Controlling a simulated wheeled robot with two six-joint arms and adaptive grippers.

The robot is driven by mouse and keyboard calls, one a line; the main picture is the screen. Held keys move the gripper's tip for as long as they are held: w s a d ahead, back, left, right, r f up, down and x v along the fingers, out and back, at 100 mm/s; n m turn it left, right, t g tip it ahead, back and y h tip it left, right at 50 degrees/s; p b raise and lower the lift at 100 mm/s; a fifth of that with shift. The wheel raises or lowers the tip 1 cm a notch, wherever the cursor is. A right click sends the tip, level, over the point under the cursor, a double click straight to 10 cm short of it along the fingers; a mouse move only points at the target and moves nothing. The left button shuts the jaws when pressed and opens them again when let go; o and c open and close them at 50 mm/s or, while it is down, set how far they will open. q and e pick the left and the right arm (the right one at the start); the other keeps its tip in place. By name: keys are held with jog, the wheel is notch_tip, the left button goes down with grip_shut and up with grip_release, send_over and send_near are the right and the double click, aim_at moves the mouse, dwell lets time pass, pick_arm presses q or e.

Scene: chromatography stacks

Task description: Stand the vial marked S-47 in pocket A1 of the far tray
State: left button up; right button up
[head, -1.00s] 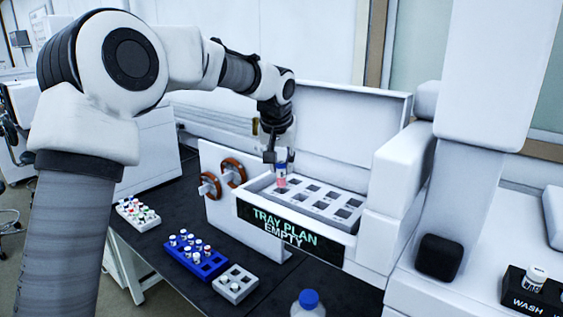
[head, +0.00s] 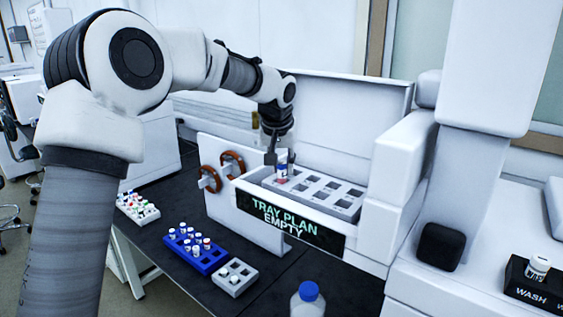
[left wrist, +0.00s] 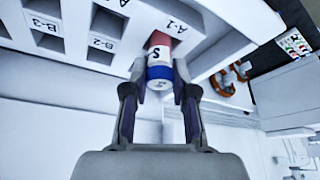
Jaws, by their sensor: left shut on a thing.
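My left gripper (head: 277,158) is shut on a vial (head: 282,172) with a blue and white cap, a white label and a pink lower part. In the left wrist view my left gripper (left wrist: 160,92) holds this vial (left wrist: 160,58) by its upper part, and an "S" shows on its label; the number is hidden. The vial's lower end is at pocket A-1 (left wrist: 180,19) of the pale tray (head: 344,207); how deep it is in, I cannot tell. The tray's other visible pockets look empty. My right gripper is not in view.
The tray sits in an open white drawer with a "TRAY PLAN EMPTY" sign (head: 290,225). A blue rack (head: 208,264), a small grey rack (head: 235,285) and a white rack of vials (head: 137,210) stand on the dark bench. A blue-capped bottle (head: 308,299) stands in front.

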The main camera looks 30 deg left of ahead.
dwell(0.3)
pick_arm(q)
jog(key=shift+f+b, duration=0.3)
jog(key=shift+f, duration=0.25)
jog(key=o, duration=1)
jog(key=shift+s, duration=0.1)
jog(key=o, duration=0.4)
jog(key=shift+r, duration=0.15)
